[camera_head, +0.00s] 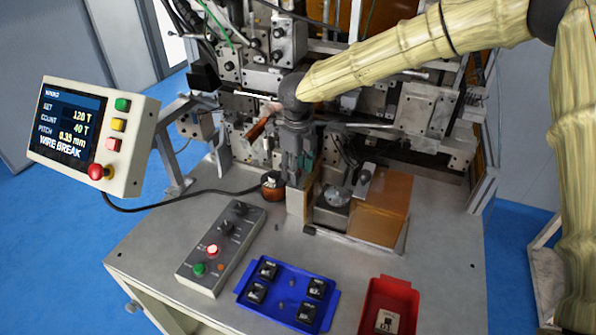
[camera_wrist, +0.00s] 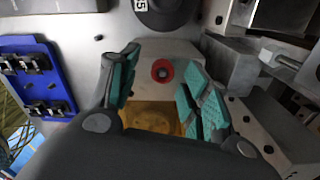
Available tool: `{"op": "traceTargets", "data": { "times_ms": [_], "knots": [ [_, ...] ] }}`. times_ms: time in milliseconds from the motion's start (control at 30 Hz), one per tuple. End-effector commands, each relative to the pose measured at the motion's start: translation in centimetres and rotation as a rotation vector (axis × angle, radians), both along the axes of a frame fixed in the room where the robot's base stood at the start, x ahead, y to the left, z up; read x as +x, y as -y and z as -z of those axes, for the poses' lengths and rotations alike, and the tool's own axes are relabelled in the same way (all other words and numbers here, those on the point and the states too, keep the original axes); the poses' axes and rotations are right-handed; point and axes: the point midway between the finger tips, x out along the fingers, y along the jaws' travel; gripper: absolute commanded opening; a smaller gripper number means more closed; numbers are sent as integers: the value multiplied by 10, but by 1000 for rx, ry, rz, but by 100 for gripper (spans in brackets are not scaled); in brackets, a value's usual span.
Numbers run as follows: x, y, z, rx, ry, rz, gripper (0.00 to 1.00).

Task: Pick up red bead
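The red bead (camera_wrist: 162,70) is a small red ring with a dark centre, on a pale metal block (camera_wrist: 152,58) in the wrist view. My gripper (camera_wrist: 166,66) is open, its teal-padded fingers apart on either side of the bead in that picture. No contact with the bead shows, and the height gap is hard to judge. In the head view my gripper (camera_head: 297,178) points down over the block at the front of the machine. There the bead cannot be made out behind the fingers.
The winding machine (camera_head: 425,110) stands close behind my gripper. A copper-coloured spool (camera_head: 273,185) is just left of it. A control box (camera_head: 222,247), a blue tray (camera_head: 286,293) with several small parts and a red bin (camera_head: 408,298) lie in front. Bare tabletop (camera_head: 440,245) is at right.

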Motion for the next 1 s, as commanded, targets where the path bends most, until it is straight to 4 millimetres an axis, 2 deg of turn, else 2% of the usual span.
{"op": "traceTargets", "data": {
  "times_ms": [67,100,200,267,333,400,1000],
  "knots": [
    [4,-1,2,0,-2,0,48],
    [7,-1,3,1,-5,0,40],
    [11,-1,6,1,-9,-1,29],
    [12,-1,8,1,-12,0,26],
    [13,-1,9,1,-12,0,18],
    [13,0,9,2,-12,1,15],
    [14,0,3,1,-10,1,13]
  ]
}}
